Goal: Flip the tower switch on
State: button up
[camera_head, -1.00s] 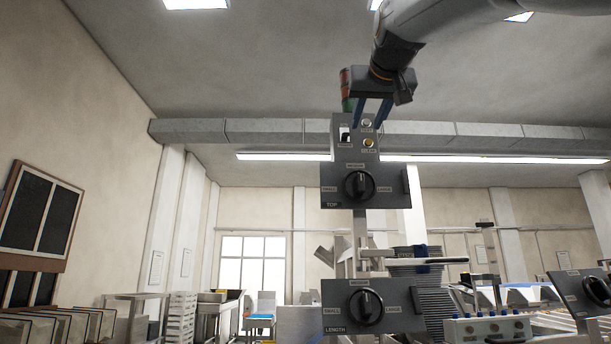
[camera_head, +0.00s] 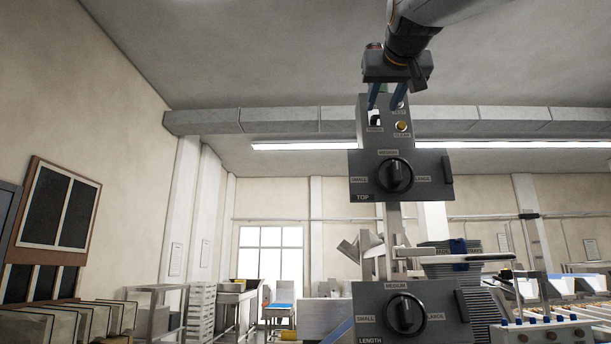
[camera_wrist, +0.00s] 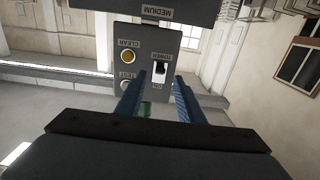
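The tower switch (camera_head: 375,117) is a small black and white rocker on the upper grey panel (camera_head: 385,137). It also shows in the wrist view (camera_wrist: 159,69), where the picture is upside down and the labels TOWER and ON sit by it. My gripper (camera_head: 385,103) is open and empty, with two blue fingers pointing down at the panel's top. In the wrist view my gripper's fingertips (camera_wrist: 160,78) lie on either side of the switch in the picture. I cannot tell whether they touch the panel. The rocker's position is too small to judge surely.
A yellow CLEAR button (camera_head: 402,126) and the TEST button (camera_wrist: 126,86) sit beside the switch. The TOP dial (camera_head: 396,175) is below, and the LENGTH dial (camera_head: 405,314) lower still. A grey duct (camera_head: 280,121) runs behind.

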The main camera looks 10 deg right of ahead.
aim_at(377, 116)
jog(key=shift+p+x, duration=1.65)
jog(key=shift+x, duration=1)
